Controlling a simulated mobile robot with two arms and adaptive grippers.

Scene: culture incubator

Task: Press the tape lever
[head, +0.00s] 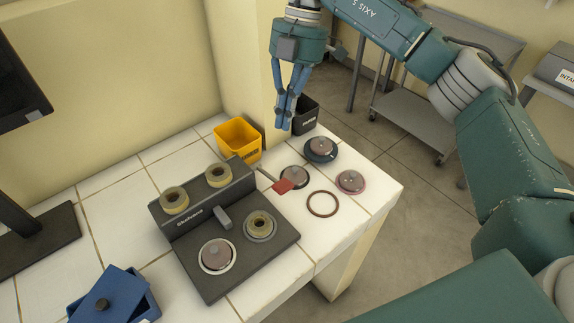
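A dark grey tape machine (232,270) lies on the white tiled counter, with a raised back block carrying two tan reels (174,200) (218,175). A short grey lever (222,216) stands at the front of that block. A rod with a red paddle (283,187) sticks out from the block's right end. I cannot tell which of these is the tape lever. My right gripper (284,127) points down beyond the machine's far right side, above the counter's back edge, touching neither lever. Its blue fingers come together at the tips, with nothing seen between them. My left gripper is out of view.
A yellow bin (238,139) and a black bin (305,115) stand at the back. Several round discs, such as the dark-rimmed one (320,149), and a brown ring (322,204) lie right of the machine. A blue lidded box (112,295) is at the front left.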

